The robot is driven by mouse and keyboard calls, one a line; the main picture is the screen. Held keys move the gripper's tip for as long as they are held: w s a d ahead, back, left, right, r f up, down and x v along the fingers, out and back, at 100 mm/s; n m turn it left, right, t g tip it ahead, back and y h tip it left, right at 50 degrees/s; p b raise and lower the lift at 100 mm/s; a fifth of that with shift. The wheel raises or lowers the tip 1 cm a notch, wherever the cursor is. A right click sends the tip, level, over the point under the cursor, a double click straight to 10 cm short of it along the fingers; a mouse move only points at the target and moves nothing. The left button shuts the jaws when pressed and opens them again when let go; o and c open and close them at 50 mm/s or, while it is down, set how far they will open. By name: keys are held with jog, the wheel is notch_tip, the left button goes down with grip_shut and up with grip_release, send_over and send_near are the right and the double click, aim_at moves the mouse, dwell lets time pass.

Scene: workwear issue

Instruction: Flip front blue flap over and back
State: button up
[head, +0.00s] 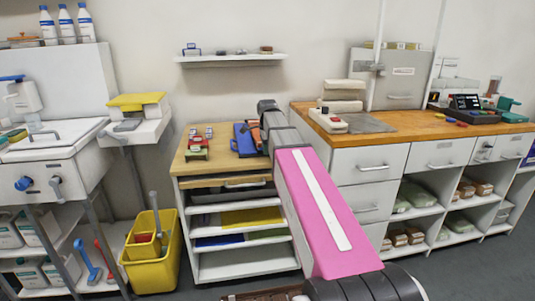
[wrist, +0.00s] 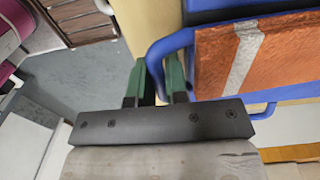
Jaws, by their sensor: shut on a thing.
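A blue item (head: 243,140) lies on the wooden top of the low cabinet, partly hidden by my arm in the head view. An orange-brown piece shows beside it. In the wrist view, a blue frame (wrist: 180,40) with a curved tubular edge surrounds an orange-brown panel (wrist: 290,50) with a grey strip. I cannot tell which part is the front flap. My gripper (wrist: 157,75), with green fingers, is shut on the curved blue edge at the frame's left. The fingers' contact is partly hidden. My gripper is hidden behind my arm in the head view.
The low cabinet (head: 188,183) also carries small red and green items (head: 197,148) at its left. A wooden counter (head: 430,130) with drawers stands to the right. A yellow bucket (head: 153,255) stands on the floor to the left.

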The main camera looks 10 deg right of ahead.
jog(key=shift+w+r, duration=0.2)
jog(key=shift+r, duration=1.55)
jog(key=w+r, duration=0.4)
jog(key=r, duration=0.5)
jog(key=shift+r, duration=0.15)
jog(key=shift+w+r, duration=1.75)
jog(key=shift+r, duration=0.1)
jog(key=shift+w+r, duration=1)
jog(key=shift+w, duration=1.2)
jog(key=shift+w+r, duration=0.95)
jog(key=shift+w, duration=1.25)
jog(key=shift+w+r, duration=1)
jog(key=shift+w, duration=3.4)
jog(key=w, duration=0.2)
jog(key=w+f, duration=0.1)
jog(key=w, duration=0.2)
jog(key=shift+w+f, duration=0.15)
jog(key=shift+w, duration=0.05)
jog(key=shift+s, duration=0.1)
